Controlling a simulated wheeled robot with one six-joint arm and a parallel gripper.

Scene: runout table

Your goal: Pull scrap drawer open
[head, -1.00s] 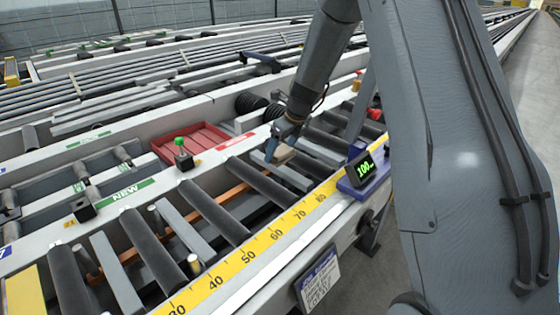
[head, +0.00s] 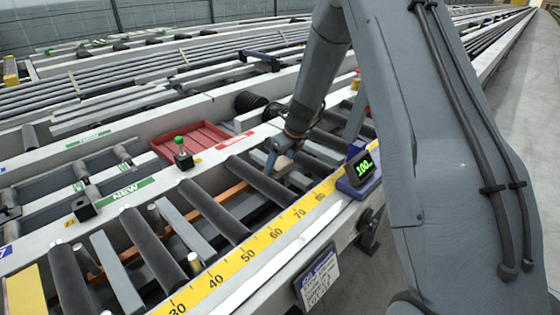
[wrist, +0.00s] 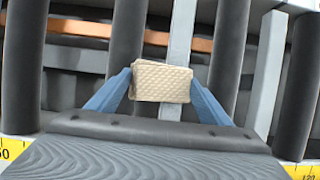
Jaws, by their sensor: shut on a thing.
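My gripper (head: 272,158) is over the rollers of the table, to the right of the red tray. Its blue fingers are shut on a tan block (wrist: 161,82) with a woven-looking surface, held between the fingertips in the wrist view. The same block shows small in the head view (head: 284,162). A red tray (head: 188,142) is set in the table left of my gripper, with a red label (head: 235,140) beside it too small to read. I cannot tell whether this tray is the scrap drawer. No drawer handle can be made out.
A yellow ruler (head: 248,252) runs along the near edge. A blue display (head: 360,172) reading 100 stands on it, right of my gripper. Dark rollers (head: 213,212) and grey bars lie below my gripper.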

